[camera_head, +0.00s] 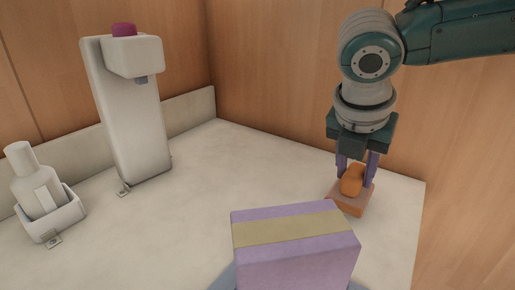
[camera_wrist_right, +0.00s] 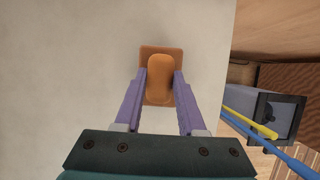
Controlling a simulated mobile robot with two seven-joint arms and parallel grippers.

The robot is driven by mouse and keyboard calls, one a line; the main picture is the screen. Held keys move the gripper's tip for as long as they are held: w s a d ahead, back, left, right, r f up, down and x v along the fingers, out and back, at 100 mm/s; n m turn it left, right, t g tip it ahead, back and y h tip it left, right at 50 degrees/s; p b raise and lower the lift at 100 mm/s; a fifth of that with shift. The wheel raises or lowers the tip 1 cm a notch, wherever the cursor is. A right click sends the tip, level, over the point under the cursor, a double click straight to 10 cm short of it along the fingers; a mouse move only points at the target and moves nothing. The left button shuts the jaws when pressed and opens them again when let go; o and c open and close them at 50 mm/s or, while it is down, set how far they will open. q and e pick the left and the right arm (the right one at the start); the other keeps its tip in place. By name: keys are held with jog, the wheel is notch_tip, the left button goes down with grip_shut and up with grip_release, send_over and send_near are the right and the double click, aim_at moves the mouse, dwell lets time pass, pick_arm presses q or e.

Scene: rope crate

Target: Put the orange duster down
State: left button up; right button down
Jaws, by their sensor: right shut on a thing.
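The orange duster (camera_head: 350,203) has a flat, darker orange base and a rounded orange handle on top. It is at the right end of the pale counter, and its base appears to be on or just above the surface; I cannot tell which. My right gripper (camera_head: 356,176) points down from above and is shut on the duster's handle. In the right wrist view the duster (camera_wrist_right: 161,80) sits between the purple fingers of the gripper (camera_wrist_right: 160,82), upright against the pale counter. My left gripper is not in view.
The pale counter (camera_head: 200,200) is clear in the middle. A purple box with a yellow band (camera_head: 295,255) stands at the front. A dispenser (camera_head: 135,120) and a white bottle in a holder (camera_head: 50,225) are at left. Wooden walls stand behind; the counter's right edge is close.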

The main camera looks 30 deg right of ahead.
jog(key=shift+f, duration=0.5)
jog(key=shift+f, duration=0.1)
jog(key=c, duration=0.5)
grip_release()
jog(key=shift+a+r, duration=0.1)
jog(key=shift+r, duration=0.3)
jog(key=p+v, duration=0.2)
jog(key=v, duration=0.9)
jog(key=shift+r, duration=0.15)
